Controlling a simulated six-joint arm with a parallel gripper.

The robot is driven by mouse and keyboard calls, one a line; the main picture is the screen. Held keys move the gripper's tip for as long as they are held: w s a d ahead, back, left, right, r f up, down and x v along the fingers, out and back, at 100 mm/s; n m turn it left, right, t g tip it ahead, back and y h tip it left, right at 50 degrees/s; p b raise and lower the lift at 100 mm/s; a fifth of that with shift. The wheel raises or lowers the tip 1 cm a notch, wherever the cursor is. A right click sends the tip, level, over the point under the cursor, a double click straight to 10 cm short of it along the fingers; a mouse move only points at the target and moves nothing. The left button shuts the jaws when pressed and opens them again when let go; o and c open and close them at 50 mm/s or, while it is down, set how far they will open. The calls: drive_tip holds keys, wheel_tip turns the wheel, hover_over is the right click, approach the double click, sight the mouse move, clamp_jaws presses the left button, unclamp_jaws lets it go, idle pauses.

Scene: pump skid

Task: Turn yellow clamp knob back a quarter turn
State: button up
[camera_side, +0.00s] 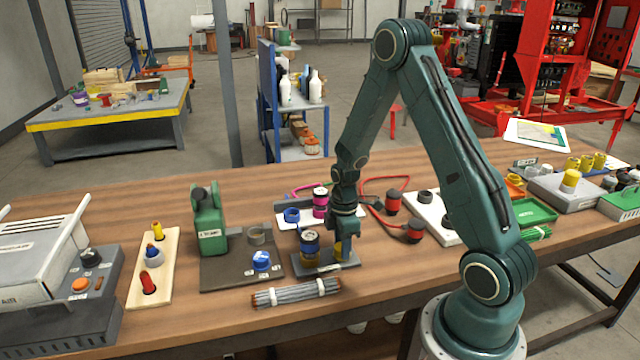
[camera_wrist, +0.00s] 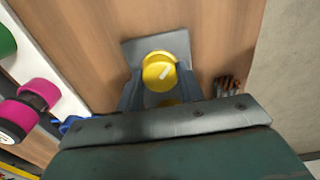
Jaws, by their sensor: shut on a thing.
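The yellow clamp knob (camera_wrist: 160,72) is round with a white pointer mark slanting toward the upper right in the wrist view. It sits on a grey plate (camera_wrist: 134,50). My gripper (camera_wrist: 160,90) has one finger on each side of the knob and is shut on it. In the side view my gripper (camera_side: 342,238) points down over the plate (camera_side: 346,266), and a bit of the yellow knob (camera_side: 344,252) shows below it. A dark blue and brass-coloured cylinder (camera_side: 310,247) stands at the left on the same plate.
A bundle of grey rods (camera_side: 296,293) lies in front of the plate. A green unit (camera_side: 208,222) stands to the left. A magenta cylinder (camera_side: 320,203) and a blue ring (camera_side: 291,215) are behind. Red-capped parts (camera_side: 393,202) and a red hose lie right. The bench front is partly clear.

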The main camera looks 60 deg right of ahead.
drive_tip(key=o, duration=1)
drive_tip(key=shift+r, duration=0.1)
wheel_tip(320, 180, up, 14)
drive_tip(key=shift+f, duration=0.15)
idle(0.4)
